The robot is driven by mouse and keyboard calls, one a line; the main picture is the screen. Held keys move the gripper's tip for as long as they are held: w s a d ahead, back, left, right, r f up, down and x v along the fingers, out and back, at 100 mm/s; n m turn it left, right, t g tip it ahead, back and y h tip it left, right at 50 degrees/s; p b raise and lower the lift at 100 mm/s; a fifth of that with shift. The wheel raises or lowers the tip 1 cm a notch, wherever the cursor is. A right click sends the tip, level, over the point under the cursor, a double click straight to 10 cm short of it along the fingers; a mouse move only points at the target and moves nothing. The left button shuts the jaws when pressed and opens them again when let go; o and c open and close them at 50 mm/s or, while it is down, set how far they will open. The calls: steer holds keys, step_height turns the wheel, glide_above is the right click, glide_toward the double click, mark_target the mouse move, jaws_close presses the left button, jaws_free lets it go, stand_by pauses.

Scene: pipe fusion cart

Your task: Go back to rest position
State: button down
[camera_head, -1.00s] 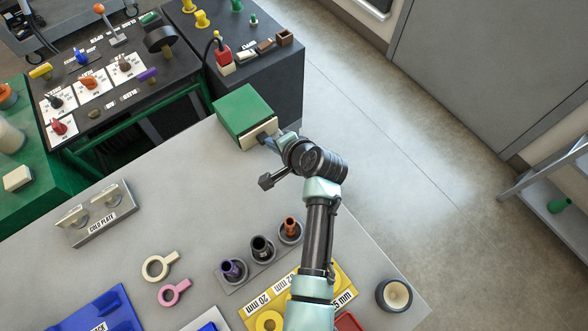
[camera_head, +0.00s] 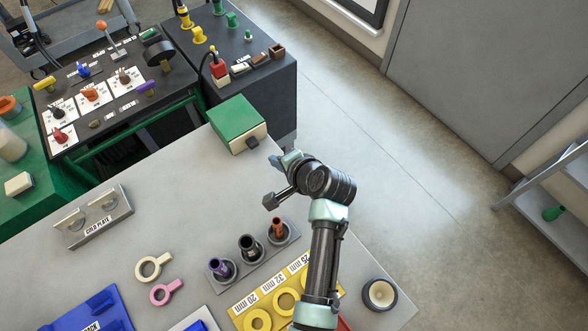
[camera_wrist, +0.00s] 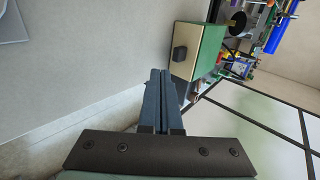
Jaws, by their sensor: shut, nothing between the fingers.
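My gripper (camera_head: 277,161) is above the grey table's far right edge, just to the right of and below the green box (camera_head: 238,120) with a cream front and a dark knob. In the wrist view the two dark fingers of my gripper (camera_wrist: 159,75) lie side by side, shut with nothing between them. The green box (camera_wrist: 208,52) is ahead and to the right there, and its dark knob is apart from the fingertips.
On the table (camera_head: 160,215) are a cold plate block (camera_head: 95,222), two ring tools, a holder with three upright fittings (camera_head: 248,247), a yellow size tray (camera_head: 262,295) and a round cup (camera_head: 380,294). A black control cart (camera_head: 115,85) stands behind. Floor is open at right.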

steer(key=shift+v, duration=1)
steer(key=v, duration=0.4)
steer(key=shift+w+r, duration=0.15)
steer(key=shift+w, duration=0.05)
